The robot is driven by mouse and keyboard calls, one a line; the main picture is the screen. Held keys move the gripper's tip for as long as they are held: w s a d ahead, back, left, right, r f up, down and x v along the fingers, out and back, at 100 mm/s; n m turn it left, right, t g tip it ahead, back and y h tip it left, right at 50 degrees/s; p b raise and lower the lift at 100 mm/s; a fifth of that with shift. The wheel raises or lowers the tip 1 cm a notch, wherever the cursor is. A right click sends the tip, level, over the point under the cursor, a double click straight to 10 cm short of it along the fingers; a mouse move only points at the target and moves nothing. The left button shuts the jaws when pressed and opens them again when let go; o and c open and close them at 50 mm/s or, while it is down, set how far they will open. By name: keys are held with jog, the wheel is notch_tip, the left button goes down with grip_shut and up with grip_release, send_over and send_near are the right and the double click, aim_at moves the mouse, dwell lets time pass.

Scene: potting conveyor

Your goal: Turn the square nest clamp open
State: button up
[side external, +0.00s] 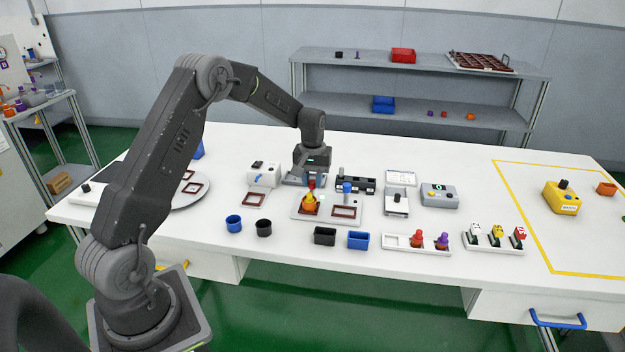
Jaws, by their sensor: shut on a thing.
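A pale fixture plate (328,220) lies mid-table with two square brown-red nests. The left nest (303,209) holds a yellow piece (309,197). The right nest (345,212) looks empty. A red knob (311,184) stands just above the yellow piece, and a blue knob (347,187) stands behind the right nest. My gripper (311,179) points down behind the left nest, shut at the red knob, which seems to be the clamp's handle. The fingertips are small and dark here, so the exact grip and the clamp's angle cannot be made out.
A black rail device (356,185) and a white box device (263,175) stand close to my gripper. Blue and black cups (234,223) and bins (358,240) line the front. A white tray (395,241) holds red and purple pieces. The table's right side has more free room.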

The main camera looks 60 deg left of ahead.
jog(key=m, duration=1.3)
jog(key=shift+m, duration=2.5)
jog(key=o, duration=0.9)
jog(key=shift+r, duration=0.1)
